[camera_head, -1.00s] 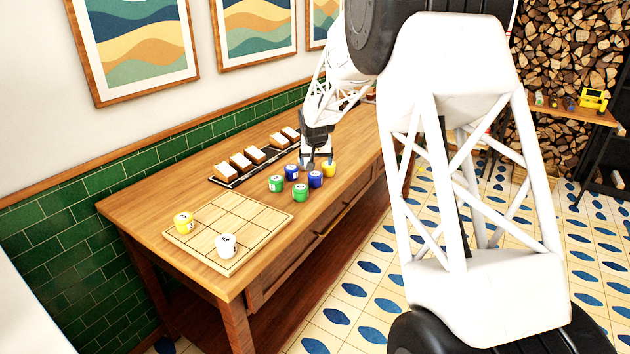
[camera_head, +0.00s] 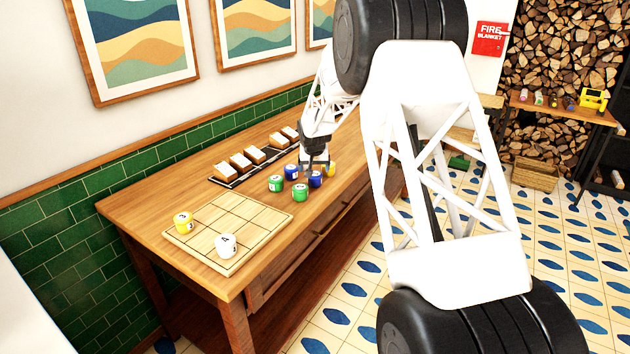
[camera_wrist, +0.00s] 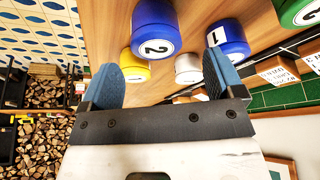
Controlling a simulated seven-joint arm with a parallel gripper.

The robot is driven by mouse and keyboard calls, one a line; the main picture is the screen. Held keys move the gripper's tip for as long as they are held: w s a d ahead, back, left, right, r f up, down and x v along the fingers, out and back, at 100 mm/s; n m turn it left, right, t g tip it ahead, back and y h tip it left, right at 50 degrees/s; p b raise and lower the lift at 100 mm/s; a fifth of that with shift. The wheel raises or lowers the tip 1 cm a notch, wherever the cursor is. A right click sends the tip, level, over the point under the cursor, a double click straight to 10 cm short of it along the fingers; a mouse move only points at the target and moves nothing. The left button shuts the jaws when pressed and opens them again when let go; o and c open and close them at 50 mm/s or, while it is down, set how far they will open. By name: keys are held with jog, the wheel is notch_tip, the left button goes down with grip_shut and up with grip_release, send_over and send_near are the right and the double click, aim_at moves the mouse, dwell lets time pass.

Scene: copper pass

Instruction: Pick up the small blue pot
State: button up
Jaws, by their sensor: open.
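Two blue pots with white number labels stand on the wooden table: the one marked 2 (camera_wrist: 154,30) beside the yellow pot, and the one marked 1 (camera_wrist: 229,40). In the head view they are the blue pot near the front (camera_head: 315,180) and the blue pot further left (camera_head: 291,171). I cannot tell which is smaller. My gripper (camera_wrist: 162,65) is open and empty, its blue-padded fingers apart. The pot marked 2 appears beyond the gap between the fingers; the pot marked 1 is beside the right finger. In the head view my gripper (camera_head: 314,165) is just above the pots.
A yellow pot (camera_wrist: 133,66) and a white pot (camera_wrist: 188,68) stand close by. Green pots (camera_head: 276,183) (camera_head: 300,192) are to the left. A wooden grid board (camera_head: 240,208) holds a yellow and a white pot. A dark rack (camera_head: 225,181) with blocks runs along the wall.

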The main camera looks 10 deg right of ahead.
aim_at(315, 174)
jog(key=shift+w+f, duration=0.15)
jog(key=shift+f, duration=0.3)
jog(key=shift+x, duration=2.6)
jog(key=shift+d, duration=0.2)
jog(key=c, duration=1.1)
jog(key=shift+r, duration=5)
